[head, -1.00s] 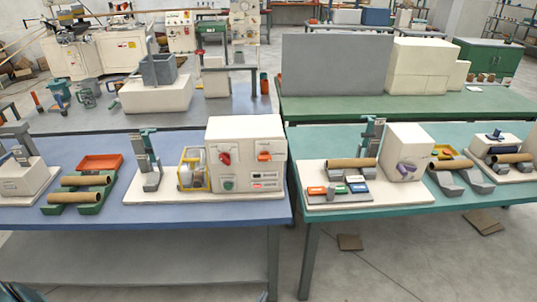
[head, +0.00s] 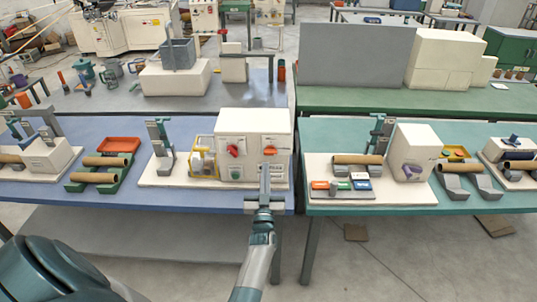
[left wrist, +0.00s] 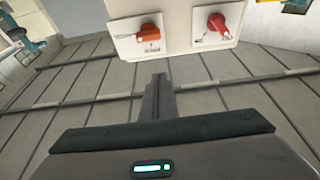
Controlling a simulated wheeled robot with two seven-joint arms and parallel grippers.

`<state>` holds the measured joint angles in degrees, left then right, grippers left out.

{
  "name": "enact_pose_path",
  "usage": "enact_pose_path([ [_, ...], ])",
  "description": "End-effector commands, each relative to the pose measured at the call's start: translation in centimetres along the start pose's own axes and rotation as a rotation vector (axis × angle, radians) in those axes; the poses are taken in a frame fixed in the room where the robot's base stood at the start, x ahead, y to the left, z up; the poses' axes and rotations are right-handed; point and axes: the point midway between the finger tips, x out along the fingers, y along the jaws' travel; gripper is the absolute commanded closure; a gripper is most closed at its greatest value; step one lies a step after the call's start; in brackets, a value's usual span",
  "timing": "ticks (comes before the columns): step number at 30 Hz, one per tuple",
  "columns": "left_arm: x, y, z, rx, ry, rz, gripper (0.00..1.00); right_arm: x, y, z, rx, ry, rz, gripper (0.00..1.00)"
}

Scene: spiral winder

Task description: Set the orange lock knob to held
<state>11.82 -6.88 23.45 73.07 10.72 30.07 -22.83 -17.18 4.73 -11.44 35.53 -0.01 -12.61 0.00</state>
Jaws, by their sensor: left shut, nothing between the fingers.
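The orange lock knob (head: 269,150) is on the front of a white machine box (head: 226,126), at the right of its face. In the left wrist view the orange knob (left wrist: 150,32) sits on a pale plate with small markings, too small to read. A red knob (head: 233,151) is beside it and also shows in the left wrist view (left wrist: 219,24). My left gripper (head: 265,168) is shut and empty, in front of the box just below the orange knob. In the left wrist view its fingertips (left wrist: 158,78) are apart from the knob. My right gripper is out of view.
The box stands on a white base on the blue table (head: 110,205), with a yellow-framed unit (head: 203,160) at its left. Green cradles hold brown tubes (head: 100,178) farther left. A teal table (head: 380,207) with another machine is to the right across a gap.

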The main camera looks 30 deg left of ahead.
Motion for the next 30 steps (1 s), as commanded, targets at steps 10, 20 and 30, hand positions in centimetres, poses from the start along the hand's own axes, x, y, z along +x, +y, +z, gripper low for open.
enact_pose_path([
  [10,0.3,0.1,0.1,0.000,-0.001,0.002,1.00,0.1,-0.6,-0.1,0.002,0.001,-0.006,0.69],
  [20,3.7,0.1,0.2,0.000,0.000,0.002,1.00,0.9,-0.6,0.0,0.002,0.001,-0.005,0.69],
  [30,9.7,0.1,0.3,-0.001,0.000,0.002,1.00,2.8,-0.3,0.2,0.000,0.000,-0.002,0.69],
])
